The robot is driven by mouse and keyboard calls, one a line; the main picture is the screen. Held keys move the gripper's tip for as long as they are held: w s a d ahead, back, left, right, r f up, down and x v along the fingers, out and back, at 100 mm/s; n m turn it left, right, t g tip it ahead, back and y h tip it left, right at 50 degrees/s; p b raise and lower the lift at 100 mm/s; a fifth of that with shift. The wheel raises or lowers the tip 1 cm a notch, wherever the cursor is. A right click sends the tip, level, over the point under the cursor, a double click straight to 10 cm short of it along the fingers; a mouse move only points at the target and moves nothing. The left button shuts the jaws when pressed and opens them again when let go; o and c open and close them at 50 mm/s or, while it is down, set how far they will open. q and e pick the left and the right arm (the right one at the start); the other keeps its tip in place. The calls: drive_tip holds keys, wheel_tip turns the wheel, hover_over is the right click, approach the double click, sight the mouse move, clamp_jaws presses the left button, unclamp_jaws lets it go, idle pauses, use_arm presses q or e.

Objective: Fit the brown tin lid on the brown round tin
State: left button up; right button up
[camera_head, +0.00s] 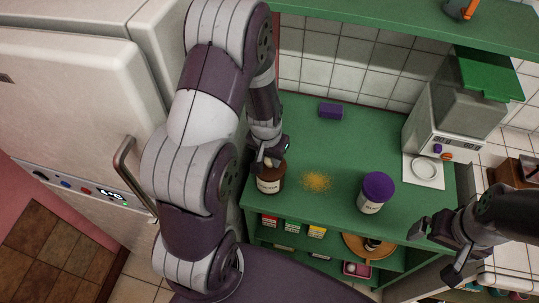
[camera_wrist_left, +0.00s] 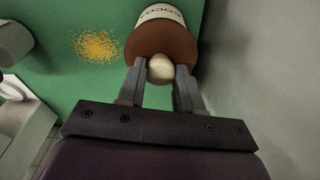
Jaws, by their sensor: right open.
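The brown round tin (camera_head: 269,184), with a cream label, stands upright near the front left corner of the green counter. Its label reads COCOA in the left wrist view (camera_wrist_left: 160,14). The brown tin lid (camera_wrist_left: 135,48) with a cream knob (camera_wrist_left: 160,68) is at the tin's top; whether it is fully seated cannot be told. My left gripper (camera_head: 268,160) is over the tin, its fingers (camera_wrist_left: 160,72) closed against both sides of the knob. My right gripper (camera_head: 436,250) is open and empty at the front right, off the counter.
Yellow-brown powder (camera_head: 316,181) lies right of the tin. A purple-lidded jar (camera_head: 375,192) stands further right, with a purple block (camera_head: 331,111) behind. A grey machine (camera_head: 440,115) is at the right. Shelves with small boxes (camera_head: 317,231) lie below.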

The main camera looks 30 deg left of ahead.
use_arm(q)
drive_tip(key=o, duration=0.4)
drive_tip(key=shift+f, duration=0.1)
drive_tip(key=r, duration=0.4)
drive_tip(key=s+r, duration=0.1)
drive_tip(key=r, duration=0.3)
drive_tip(key=r+b, duration=0.1)
drive_tip(key=r, duration=0.3)
drive_tip(key=shift+s+r, duration=0.25)
drive_tip(key=shift+r, duration=0.1)
drive_tip(key=shift+m, duration=0.3)
drive_tip(key=shift+s+d+f, duration=0.35)
drive_tip(key=shift+s+d, duration=0.5)
drive_tip(key=shift+s, duration=0.35)
drive_tip(key=shift+s+d+f, duration=0.4)
drive_tip(key=shift+s+d, duration=0.5)
drive_tip(key=shift+s, duration=0.3)
drive_tip(key=shift+s+d+f, duration=0.35)
drive_tip(key=shift+s+d, duration=0.5)
drive_tip(key=shift+s, duration=0.35)
